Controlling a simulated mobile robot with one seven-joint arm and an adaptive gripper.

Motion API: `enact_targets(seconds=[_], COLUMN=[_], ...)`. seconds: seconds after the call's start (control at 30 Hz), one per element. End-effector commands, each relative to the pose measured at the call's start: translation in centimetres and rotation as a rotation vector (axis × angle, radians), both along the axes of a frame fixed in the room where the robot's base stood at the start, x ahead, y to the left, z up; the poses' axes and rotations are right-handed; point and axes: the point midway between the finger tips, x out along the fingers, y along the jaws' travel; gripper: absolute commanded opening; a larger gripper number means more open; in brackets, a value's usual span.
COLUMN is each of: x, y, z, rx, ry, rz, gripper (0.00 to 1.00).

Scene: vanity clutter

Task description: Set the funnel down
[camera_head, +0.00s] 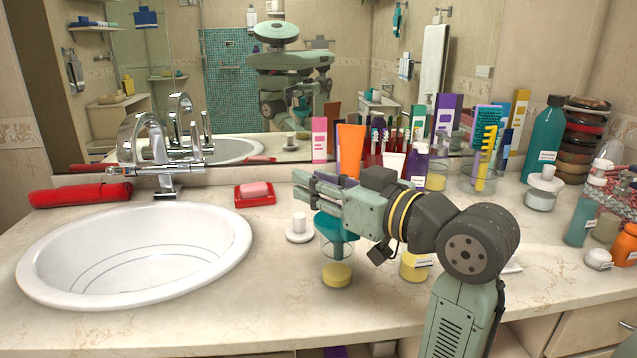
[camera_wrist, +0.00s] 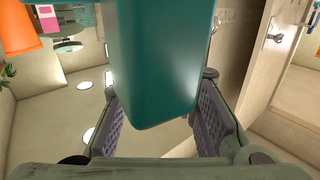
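The teal funnel (camera_head: 335,226) is at the middle of the counter, wide end up, directly below my gripper (camera_head: 305,187). Its lower end is over or just inside the mouth of a clear glass jar (camera_head: 326,258) with yellow contents; I cannot tell which. In the wrist view a large teal part of the funnel (camera_wrist: 155,65) fills the space between the purple-grey pads of my gripper (camera_wrist: 160,120) and appears to touch both. My gripper points left in the head view and hides the funnel's upper part.
A white lidded dish (camera_head: 300,229) stands just left of the funnel. A yellow jar (camera_head: 416,265) is to the right. An orange tube (camera_head: 350,150) and crowded bottles stand behind. The sink (camera_head: 60,285) is at left. The front counter is clear.

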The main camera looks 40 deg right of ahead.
Motion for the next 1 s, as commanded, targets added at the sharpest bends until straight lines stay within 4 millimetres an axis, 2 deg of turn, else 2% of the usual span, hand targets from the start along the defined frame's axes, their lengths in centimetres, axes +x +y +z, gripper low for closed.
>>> enact_targets(seconds=[0.3,0.47,0.53,0.8,1.0], x=[0.0,0.0,-1.1,-7.3,-10.6], y=[0.0,0.0,-0.2,-0.9,-1.2], z=[0.1,1.7,1.1,1.3,1.6], rx=[0.0,-0.001,-0.001,-0.002,-0.001], ry=[0.0,-0.001,-0.002,-0.002,-0.001], rz=[0.0,-0.001,-0.003,-0.003,-0.001], gripper=[0.3,0.3,0.3,0.3,0.3])
